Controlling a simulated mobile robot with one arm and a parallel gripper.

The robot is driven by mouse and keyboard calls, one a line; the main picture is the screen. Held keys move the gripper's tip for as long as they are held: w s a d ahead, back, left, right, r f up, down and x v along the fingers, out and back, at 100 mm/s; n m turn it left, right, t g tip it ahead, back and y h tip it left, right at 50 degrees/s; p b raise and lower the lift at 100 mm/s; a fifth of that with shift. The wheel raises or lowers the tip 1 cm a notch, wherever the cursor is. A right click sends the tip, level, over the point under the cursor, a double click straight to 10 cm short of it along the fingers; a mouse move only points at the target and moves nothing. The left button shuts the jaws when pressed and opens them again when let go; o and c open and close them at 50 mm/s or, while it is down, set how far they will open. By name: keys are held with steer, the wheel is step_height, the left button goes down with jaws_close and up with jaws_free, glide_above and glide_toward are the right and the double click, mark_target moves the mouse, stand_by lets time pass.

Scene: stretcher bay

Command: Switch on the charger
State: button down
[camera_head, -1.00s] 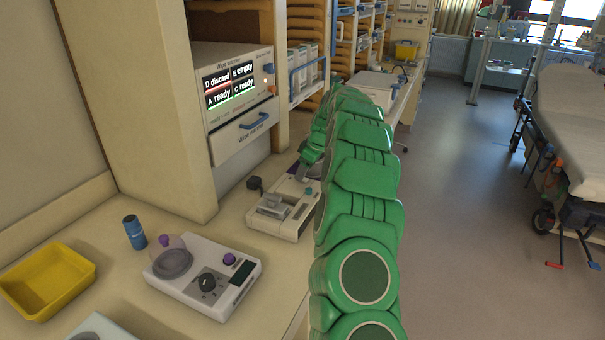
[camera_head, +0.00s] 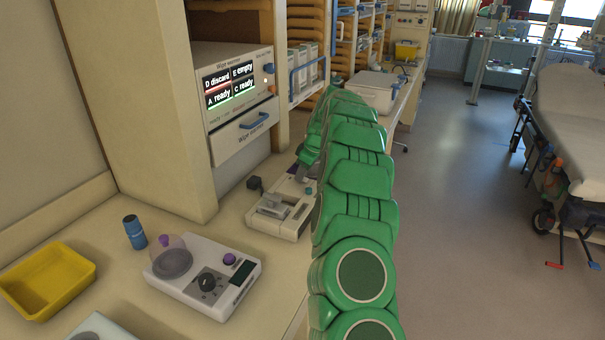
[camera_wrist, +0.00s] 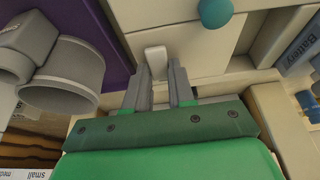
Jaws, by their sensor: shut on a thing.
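The charger (camera_head: 293,228) is a cream-coloured box on the bench, with a grey part on top and a small teal knob (camera_head: 308,190) at its far right. The teal knob is also in the wrist view (camera_wrist: 214,12), at the top. My gripper (camera_wrist: 161,75) is shut on a small white lever (camera_wrist: 154,55) that stands up from a cream surface. The lever's lower part is hidden between the fingers.
A white device with a dial (camera_head: 206,283), a blue bottle (camera_head: 135,232) and a yellow tray (camera_head: 84,272) stand nearer on the bench. A cabinet with a lit display (camera_head: 230,85) stands behind. A grey cylinder (camera_wrist: 70,75) is close left of my gripper. Open floor lies right.

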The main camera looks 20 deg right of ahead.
steer(key=shift+w+r+g+h, duration=0.1)
steer(key=shift+w+g+h, duration=0.1)
steer(key=shift+g+h, duration=0.25)
steer(key=shift+w+a+g+h, duration=0.15)
steer(key=shift+g+h, duration=0.35)
steer(key=shift+h, duration=0.05)
steer(key=shift+w+a+g+h, duration=0.15)
steer(key=shift+g+h, duration=0.3)
steer(key=shift+h, duration=0.05)
steer(key=shift+a, duration=0.15)
steer(key=c, duration=1)
jaws_free()
steer(key=shift+o, duration=0.2)
